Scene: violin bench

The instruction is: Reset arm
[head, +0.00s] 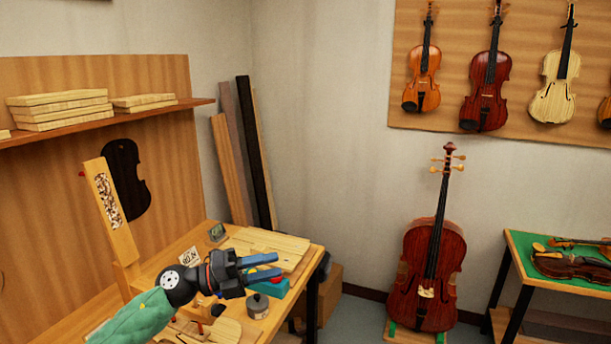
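My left gripper (275,267) reaches in from the lower left on a green-sleeved arm of mine, above the wooden workbench (312,262). Its two blue-grey fingers point right and stand apart, with no object clearly held between them. A small teal item (277,288) with a bit of red lies just below and beyond the fingertips. My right gripper does not show.
A grey round tin (257,305), pale wooden boards (268,246) and violin parts lie on the bench. A tall wooden post (110,210) stands at its left. A cello (428,262) stands right of the bench, near a green-topped table (560,272). The air right of the gripper is free.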

